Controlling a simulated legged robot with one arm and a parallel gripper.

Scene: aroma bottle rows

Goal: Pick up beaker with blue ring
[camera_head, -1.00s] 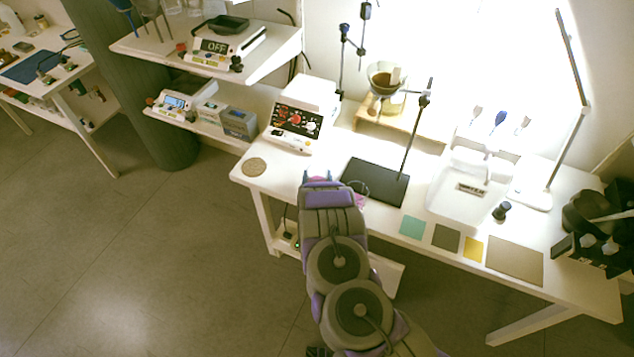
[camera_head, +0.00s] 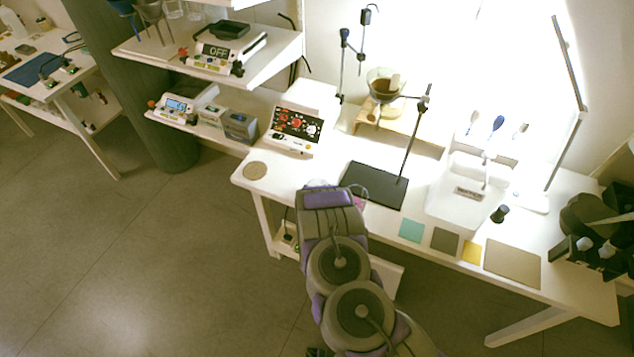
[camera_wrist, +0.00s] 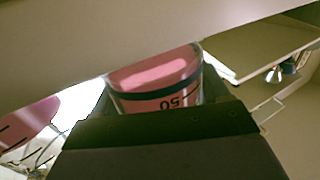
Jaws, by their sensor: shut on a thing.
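The beaker (camera_wrist: 155,78) shows in the wrist view as clear glass with pink liquid, a dark blue ring and a "50" marking that reads upside down. My gripper (camera_wrist: 160,118) is shut on it, with the dark finger parts across its near side. The rest of the beaker is hidden by the gripper and a pale band across the view. In the head view my arm reaches the table's front edge and hides the gripper and the beaker.
Another pink vessel (camera_wrist: 28,122) is at the left in the wrist view. Floor at left is clear.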

